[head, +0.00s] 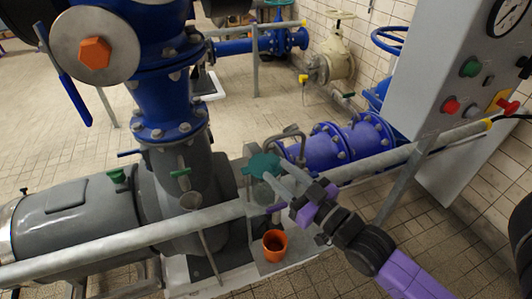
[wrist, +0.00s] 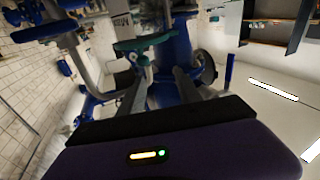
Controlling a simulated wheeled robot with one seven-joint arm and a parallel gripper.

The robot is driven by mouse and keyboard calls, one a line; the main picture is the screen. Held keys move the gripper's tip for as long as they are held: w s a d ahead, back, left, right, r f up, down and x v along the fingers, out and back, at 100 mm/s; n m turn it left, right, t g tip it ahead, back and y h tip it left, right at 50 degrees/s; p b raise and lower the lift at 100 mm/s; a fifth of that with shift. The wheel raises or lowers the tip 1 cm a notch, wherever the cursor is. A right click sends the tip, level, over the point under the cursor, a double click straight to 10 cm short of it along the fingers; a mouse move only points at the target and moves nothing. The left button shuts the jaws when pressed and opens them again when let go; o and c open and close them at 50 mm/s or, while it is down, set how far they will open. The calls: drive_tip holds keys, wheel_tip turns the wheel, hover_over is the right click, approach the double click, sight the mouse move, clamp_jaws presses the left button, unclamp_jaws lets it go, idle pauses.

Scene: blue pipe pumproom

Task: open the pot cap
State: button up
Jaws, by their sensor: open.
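A teal cap (head: 263,165) sits among the pump fittings in the middle of the head view, above a grey post. It also shows in the wrist view (wrist: 145,44), beyond the fingertips. I take it for the pot cap; the pot under it is hard to make out. My gripper (head: 279,176) comes in from the lower right, with its fingers close to the right side of the cap. In the wrist view my gripper (wrist: 160,76) has its two fingers apart, with nothing clearly held between them. Whether a finger touches the cap is unclear.
An orange cup (head: 274,245) stands on the pump's base below my gripper. A grey rail (head: 345,170) runs across near the arm. Blue pipes (head: 350,140) lie behind, and a grey control cabinet (head: 440,75) stands at right.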

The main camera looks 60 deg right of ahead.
sight(266, 164)
drive_tip(key=shift+w+d+f+m+g+h, duration=0.15)
drive_tip(key=shift+d+f+m, duration=0.15)
drive_tip(key=shift+d+f, duration=0.25)
drive_tip(key=shift+d+f+m+g+h, duration=0.15)
drive_tip(key=shift+d+f+m, duration=0.2)
drive_tip(key=shift+d, duration=0.35)
drive_tip(key=shift+p+x, duration=0.6)
drive_tip(key=shift+x, duration=3.2)
drive_tip(key=shift+f, duration=0.1)
drive_tip(key=shift+a, duration=0.1)
clamp_jaws()
